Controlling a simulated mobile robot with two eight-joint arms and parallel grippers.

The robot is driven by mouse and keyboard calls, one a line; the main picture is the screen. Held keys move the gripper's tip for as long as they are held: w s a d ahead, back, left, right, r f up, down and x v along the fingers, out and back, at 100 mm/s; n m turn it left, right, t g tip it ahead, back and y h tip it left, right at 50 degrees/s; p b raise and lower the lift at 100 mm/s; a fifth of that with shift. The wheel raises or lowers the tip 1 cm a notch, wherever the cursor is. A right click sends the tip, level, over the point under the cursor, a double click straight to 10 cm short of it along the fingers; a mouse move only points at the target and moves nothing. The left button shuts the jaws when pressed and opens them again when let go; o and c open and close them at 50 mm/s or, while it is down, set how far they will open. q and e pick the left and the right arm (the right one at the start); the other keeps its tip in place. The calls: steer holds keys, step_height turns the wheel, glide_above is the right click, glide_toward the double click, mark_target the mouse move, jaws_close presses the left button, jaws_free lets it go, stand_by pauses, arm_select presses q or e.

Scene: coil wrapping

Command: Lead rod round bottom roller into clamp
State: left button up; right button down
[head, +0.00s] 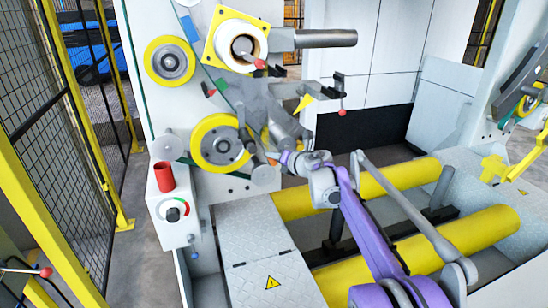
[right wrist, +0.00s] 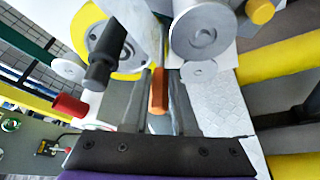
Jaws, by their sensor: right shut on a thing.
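My right gripper (head: 273,158) is in the middle of the head view, at the lower rollers on the machine's front. In the right wrist view its two grey fingers reach up from the dark palm (right wrist: 155,155), shut on a short orange piece, apparently the rod (right wrist: 157,91). The rod's full length is hidden. A small grey roller (head: 262,174) sits just below the gripper in the head view. A yellow-rimmed wheel (head: 222,142) is left of the gripper and also shows in the right wrist view (right wrist: 92,28). I cannot tell which part is the clamp. My left gripper is not in view.
A grey box with a red cylinder (head: 164,177) stands left of the rollers. Two long yellow rollers (head: 430,245) lie at lower right, beside a metal plate (head: 262,262). A levered bracket (head: 338,90) juts out above the gripper. A yellow-framed fence (head: 62,110) bounds the left.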

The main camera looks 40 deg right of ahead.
steer(key=shift+d+f, duration=0.1)
steer(key=d+f, duration=0.1)
steer(key=s+d+f+b, duration=0.1)
steer(key=d+f, duration=0.1)
stand_by(0.5)
stand_by(0.4)
steer(key=d, duration=0.1)
steer(key=s+d, duration=0.1)
steer(key=d, duration=0.1)
steer(key=d+p, duration=0.1)
steer(key=d, duration=0.1)
steer(key=shift+s+d, duration=0.1)
steer(key=shift+s, duration=0.25)
stand_by(0.4)
stand_by(0.4)
steer(key=shift+p, duration=0.3)
